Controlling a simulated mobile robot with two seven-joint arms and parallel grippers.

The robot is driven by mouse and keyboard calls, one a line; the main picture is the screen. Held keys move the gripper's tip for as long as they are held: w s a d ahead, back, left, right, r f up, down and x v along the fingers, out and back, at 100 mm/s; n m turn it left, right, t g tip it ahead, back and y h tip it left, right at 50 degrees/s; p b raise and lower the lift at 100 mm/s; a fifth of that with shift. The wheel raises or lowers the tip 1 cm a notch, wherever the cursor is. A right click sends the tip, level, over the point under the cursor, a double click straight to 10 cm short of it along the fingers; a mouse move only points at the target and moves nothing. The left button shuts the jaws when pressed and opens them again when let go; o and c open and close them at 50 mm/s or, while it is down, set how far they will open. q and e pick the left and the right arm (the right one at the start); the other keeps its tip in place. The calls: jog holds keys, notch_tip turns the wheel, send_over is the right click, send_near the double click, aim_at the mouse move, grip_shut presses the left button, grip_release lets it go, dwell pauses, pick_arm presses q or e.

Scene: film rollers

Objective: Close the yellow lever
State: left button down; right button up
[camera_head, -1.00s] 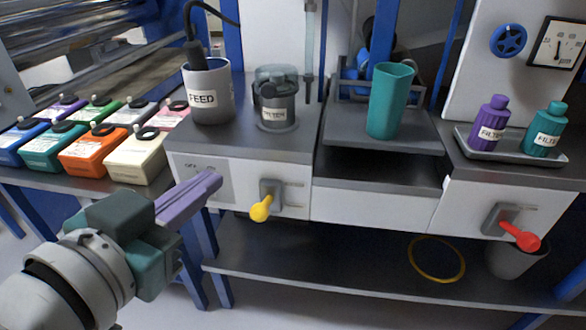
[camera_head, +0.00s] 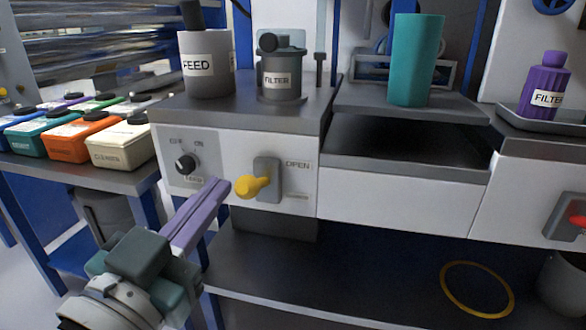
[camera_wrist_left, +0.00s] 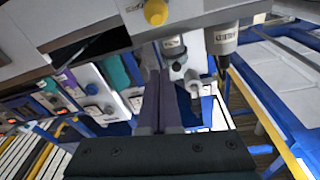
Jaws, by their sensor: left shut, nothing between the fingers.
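The yellow lever (camera_head: 252,187) sticks out from a grey mount (camera_head: 267,180) on the white front panel below the FILTER jar. The word OPEN shows at the right of the mount. My left gripper (camera_head: 221,186) has its purple fingers shut and empty. In the head view its tips are just left of the yellow knob, and I cannot tell whether they touch it. In the left wrist view the yellow knob (camera_wrist_left: 156,12) is at the top, apart from the purple fingers (camera_wrist_left: 160,100). My right gripper does not show.
A black dial (camera_head: 186,164) marked OFF and ON is on the same panel, left of the lever. A red lever (camera_head: 578,221) is at the far right. Coloured containers (camera_head: 82,140) stand on the left table. A lower shelf (camera_head: 340,285) holds a yellow ring (camera_head: 478,289).

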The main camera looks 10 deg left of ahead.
aim_at(244, 178)
pick_arm(q)
jog(key=shift+w, duration=0.1)
jog(key=w+b, duration=0.1)
jog(key=w, duration=0.2)
jog(key=w+b, duration=0.1)
jog(key=w, duration=0.2)
jog(key=w+d+b, duration=0.1)
jog(key=w, duration=0.3)
jog(key=shift+r, duration=0.4)
jog(key=shift+s+a+f+b, duration=0.2)
jog(key=shift+f+b, duration=0.25)
jog(key=shift+f, duration=0.2)
jog(key=shift+s+a+f+b, duration=0.15)
jog(key=shift+f+b, duration=0.25)
jog(key=shift+f, duration=0.2)
jog(key=shift+s+a+f, duration=0.1)
jog(key=shift+s+f, duration=0.1)
jog(key=shift+f, duration=0.25)
